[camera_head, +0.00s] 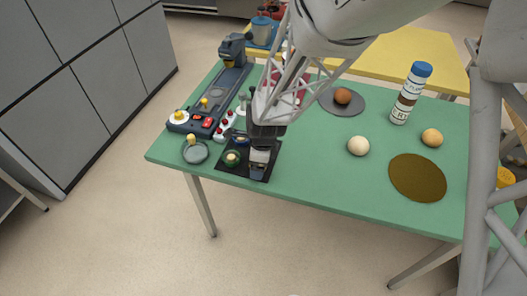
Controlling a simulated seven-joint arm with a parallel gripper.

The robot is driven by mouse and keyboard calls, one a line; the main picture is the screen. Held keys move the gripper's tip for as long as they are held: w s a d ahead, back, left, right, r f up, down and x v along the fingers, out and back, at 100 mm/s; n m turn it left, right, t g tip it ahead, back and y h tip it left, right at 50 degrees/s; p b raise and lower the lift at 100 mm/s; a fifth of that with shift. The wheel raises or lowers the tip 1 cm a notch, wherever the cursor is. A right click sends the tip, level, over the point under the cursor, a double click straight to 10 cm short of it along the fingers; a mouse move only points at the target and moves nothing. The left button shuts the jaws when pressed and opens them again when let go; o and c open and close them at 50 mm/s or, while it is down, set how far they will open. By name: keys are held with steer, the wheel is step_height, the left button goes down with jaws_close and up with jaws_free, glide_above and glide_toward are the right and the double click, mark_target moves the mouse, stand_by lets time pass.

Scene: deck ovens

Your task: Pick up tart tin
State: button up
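My gripper (258,170) points down over the right part of a small black tray (222,172) near the front edge of the green table. Its fingers overlap in this view, so I cannot tell whether they are open or hold anything. I cannot tell for certain which is the tart tin. My gripper hides the right part of the tray.
The green table (310,165) holds a grey dish (195,152), a dark device with knobs (205,115), a pale ball (358,146), an orange-brown ball (432,137), a brown round mat (418,178) and a blue-capped bottle (410,93). A brown ball (343,95) sits on a grey disc.

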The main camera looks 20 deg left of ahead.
stand_by(0.4)
steer(key=c, duration=1)
steer(key=shift+r, duration=0.2)
steer(key=shift+r, duration=0.55)
step_height(320, 180, up, 2)
steer(key=shift+r, duration=0.1)
steer(key=s+d, duration=0.3)
steer(key=s, duration=0.1)
steer(key=s+d+r, duration=0.1)
steer(key=s+d, duration=0.2)
steer(key=s, duration=0.1)
steer(key=s+d, duration=0.3)
steer(key=s, duration=0.1)
steer(key=shift+s+d+r, duration=0.2)
steer(key=shift+s+d, duration=0.1)
steer(key=shift+d, duration=0.1)
